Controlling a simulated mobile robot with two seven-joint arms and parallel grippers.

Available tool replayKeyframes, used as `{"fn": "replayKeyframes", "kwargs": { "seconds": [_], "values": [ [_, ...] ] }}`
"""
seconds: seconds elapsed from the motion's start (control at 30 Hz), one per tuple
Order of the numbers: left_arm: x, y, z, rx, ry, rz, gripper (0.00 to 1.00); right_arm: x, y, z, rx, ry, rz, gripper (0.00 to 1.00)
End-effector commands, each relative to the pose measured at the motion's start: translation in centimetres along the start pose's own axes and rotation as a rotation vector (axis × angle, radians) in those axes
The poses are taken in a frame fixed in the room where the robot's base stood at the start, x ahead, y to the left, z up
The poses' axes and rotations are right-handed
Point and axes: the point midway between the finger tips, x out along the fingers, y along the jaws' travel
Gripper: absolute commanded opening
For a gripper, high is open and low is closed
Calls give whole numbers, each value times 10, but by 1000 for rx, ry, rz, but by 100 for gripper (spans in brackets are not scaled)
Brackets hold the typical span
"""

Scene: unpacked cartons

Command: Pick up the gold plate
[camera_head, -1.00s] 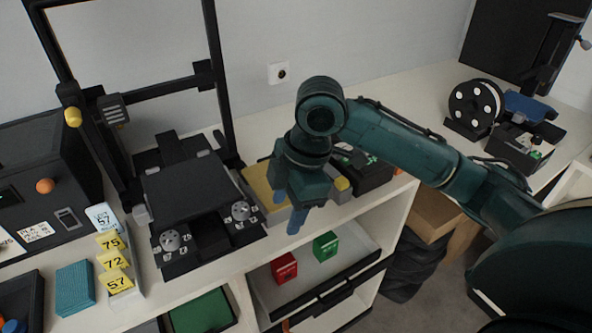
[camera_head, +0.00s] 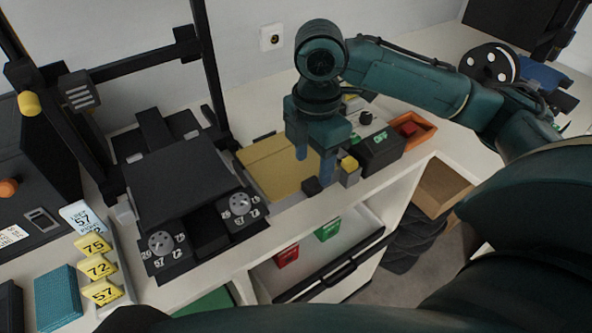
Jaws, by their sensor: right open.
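The gold plate (camera_head: 268,168) lies flat on the white countertop, just right of the black machine with two dials. A line runs across its surface, and its right part is partly hidden behind my right gripper. My right gripper (camera_head: 314,164) points down at the plate's right side, with its two blue fingers apart and nothing seen between them. I cannot tell whether the fingertips touch anything. My left gripper is not in view.
The black machine (camera_head: 180,180) stands close left of the plate. A small grey block with a yellow top (camera_head: 349,170), a black box (camera_head: 378,152) and an orange tray (camera_head: 424,133) are to the right. An open drawer (camera_head: 320,262) holds red and green boxes below.

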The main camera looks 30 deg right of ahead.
Motion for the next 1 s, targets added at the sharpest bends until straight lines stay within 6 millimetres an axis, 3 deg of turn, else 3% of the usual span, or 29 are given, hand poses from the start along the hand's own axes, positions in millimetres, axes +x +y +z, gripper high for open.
{"fn": "replayKeyframes", "kwargs": {
  "seconds": [0.3, 0.6, 1.0],
  "values": [
    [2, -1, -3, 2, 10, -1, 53, 45, 0, 2, 0, 0, -3, 53],
    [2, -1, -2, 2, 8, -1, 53, 49, 0, 2, 0, -1, -1, 53],
    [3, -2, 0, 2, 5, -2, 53, 49, 0, 2, 0, -1, -1, 21]
  ]
}}
